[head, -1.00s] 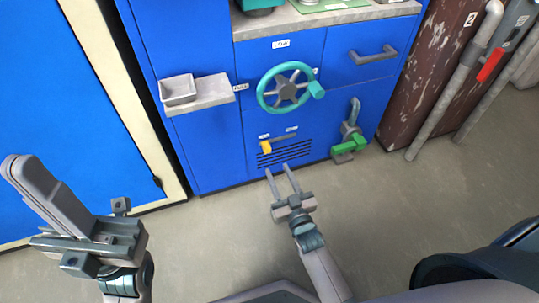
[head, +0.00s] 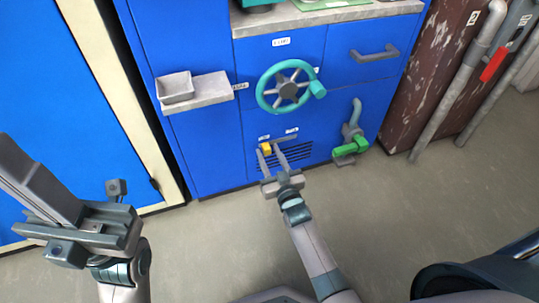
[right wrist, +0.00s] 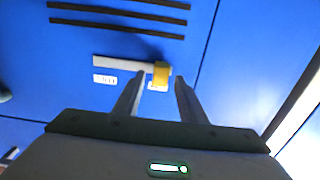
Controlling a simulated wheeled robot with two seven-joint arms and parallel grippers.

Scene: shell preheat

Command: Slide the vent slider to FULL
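The vent slider's yellow knob (head: 266,147) is at the left end of its short track on the blue cabinet front, above the dark vent slots. My right gripper (head: 269,150) is open, its fingers reaching to the knob. In the right wrist view the yellow knob (right wrist: 161,73) shows between the two fingertips (right wrist: 160,77), at the right end of the grey track (right wrist: 118,63). I cannot tell whether either finger touches it. The small labels by the track are too small to read. My left gripper (head: 30,180) is far left, away from the cabinet; its finger gap is unclear.
A teal handwheel (head: 288,87) sticks out above the slider. A green-handled valve (head: 350,147) is to its right. A grey shelf (head: 212,91) with a small tray (head: 176,87) juts out at upper left. The floor (head: 215,235) in front is clear.

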